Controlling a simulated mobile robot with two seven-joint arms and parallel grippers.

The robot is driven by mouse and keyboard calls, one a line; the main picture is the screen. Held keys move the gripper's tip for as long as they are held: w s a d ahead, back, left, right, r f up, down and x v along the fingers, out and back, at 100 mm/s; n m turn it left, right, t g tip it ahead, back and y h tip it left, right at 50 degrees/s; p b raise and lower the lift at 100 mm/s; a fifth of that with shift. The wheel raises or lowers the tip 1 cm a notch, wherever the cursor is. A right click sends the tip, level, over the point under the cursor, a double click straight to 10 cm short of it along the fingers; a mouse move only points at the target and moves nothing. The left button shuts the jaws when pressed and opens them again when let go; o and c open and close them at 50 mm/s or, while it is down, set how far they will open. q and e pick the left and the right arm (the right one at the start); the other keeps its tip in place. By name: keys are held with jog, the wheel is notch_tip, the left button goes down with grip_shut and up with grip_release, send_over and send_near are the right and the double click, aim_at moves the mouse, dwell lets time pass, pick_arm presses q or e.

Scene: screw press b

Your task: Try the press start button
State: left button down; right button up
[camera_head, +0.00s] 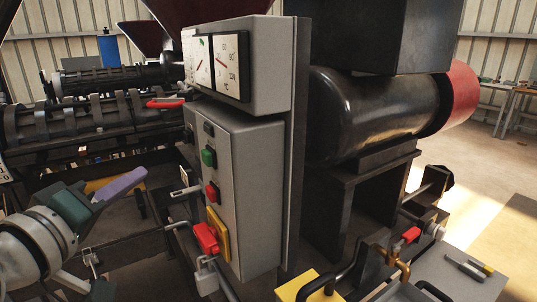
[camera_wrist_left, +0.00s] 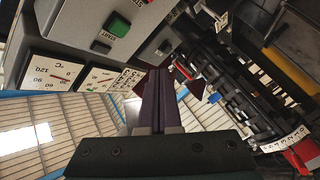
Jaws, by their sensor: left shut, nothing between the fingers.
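The grey press control box (camera_head: 245,185) stands in the middle of the head view. Its narrow face carries a green button (camera_head: 208,157) above a red button (camera_head: 212,192). The green button also shows in the left wrist view (camera_wrist_left: 118,25), with a START label beside it, the picture turned. My left gripper (camera_head: 142,172), with purple fingers, is shut and empty, left of the box and a little lower than the green button. A clear gap separates its fingertips from the box. In the left wrist view the closed fingers (camera_wrist_left: 159,73) point upward, below and right of the button. My right gripper is not in view.
A red rotary switch (camera_head: 206,237) on a yellow plate and a padlock (camera_head: 207,276) sit low on the box. A lever (camera_head: 185,191) sticks out left of the red button. Gauges (camera_head: 231,66) sit above. The dark press barrel (camera_head: 370,110) is to the right.

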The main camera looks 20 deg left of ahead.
pick_arm(q)
jog(key=w+d, duration=0.4)
jog(key=w, duration=0.1)
jog(key=shift+w+d, duration=0.3)
jog(key=shift+d, duration=0.1)
jog(key=shift+d, duration=0.1)
dwell(1.8)
jog(key=shift+w+d, duration=0.2)
jog(key=shift+w, duration=0.1)
jog(key=shift+w+d, duration=0.25)
jog(key=shift+w, duration=0.1)
dwell(0.6)
dwell(0.4)
jog(key=shift+s+a+p, duration=0.35)
jog(key=shift+s+a, duration=0.2)
jog(key=shift+s, duration=0.15)
jog(key=shift+s+a, duration=1.6)
jog(key=shift+s, duration=0.3)
